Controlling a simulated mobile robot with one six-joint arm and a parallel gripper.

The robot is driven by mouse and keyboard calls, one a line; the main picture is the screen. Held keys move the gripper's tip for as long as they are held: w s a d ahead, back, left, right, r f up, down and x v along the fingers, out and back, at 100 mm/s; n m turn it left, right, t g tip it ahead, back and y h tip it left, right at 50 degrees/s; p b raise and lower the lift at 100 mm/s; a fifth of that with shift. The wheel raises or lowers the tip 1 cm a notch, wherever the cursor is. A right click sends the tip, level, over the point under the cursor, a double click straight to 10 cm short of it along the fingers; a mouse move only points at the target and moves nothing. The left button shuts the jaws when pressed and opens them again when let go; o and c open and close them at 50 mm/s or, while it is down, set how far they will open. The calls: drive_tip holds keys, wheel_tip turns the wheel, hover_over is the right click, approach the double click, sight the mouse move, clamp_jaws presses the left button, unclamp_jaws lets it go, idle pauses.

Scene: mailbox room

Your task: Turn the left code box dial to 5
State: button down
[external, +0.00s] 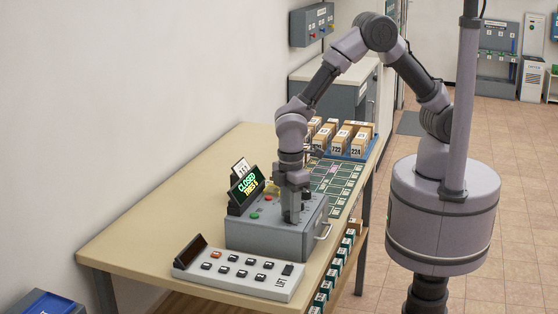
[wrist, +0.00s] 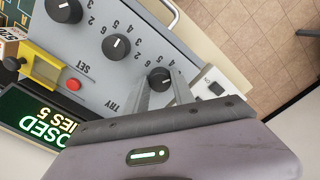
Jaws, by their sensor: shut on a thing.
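The grey code box (external: 268,238) sits on the table, and its sloped top shows upside down in the wrist view (wrist: 105,85). Three black dials with printed digits run across it. The left dial (wrist: 159,76) is the one nearest my fingers; the middle dial (wrist: 116,46) and right dial (wrist: 63,10) stand free. My gripper (external: 291,219) points down onto the box, its two fingers shut on either side of the left dial. The left dial's white mark is too small to read against its digits. The lit display (external: 247,186) reads CLOSED and TRIES 5.
A button panel (external: 240,275) lies in front of the box. Numbered parcels (external: 342,138) stand in a blue tray at the table's far end. A red button (wrist: 73,85) and a yellow piece (wrist: 39,66) sit on the box near the display. The left table top is clear.

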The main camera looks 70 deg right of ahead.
drive_tip(key=n+p, duration=0.3)
drive_tip(key=n, duration=0.4)
drive_tip(key=shift+r, duration=0.1)
drive_tip(key=n+p, duration=0.2)
drive_tip(key=n, duration=0.4)
drive_tip(key=shift+n, duration=0.3)
idle(0.3)
drive_tip(key=c, duration=1.1)
unclamp_jaws()
drive_tip(key=shift+o, duration=0.2)
wheel_tip(320, 180, up, 17)
drive_tip(key=p, duration=0.3)
drive_tip(key=shift+r+p, duration=0.15)
drive_tip(key=shift+p, duration=0.15)
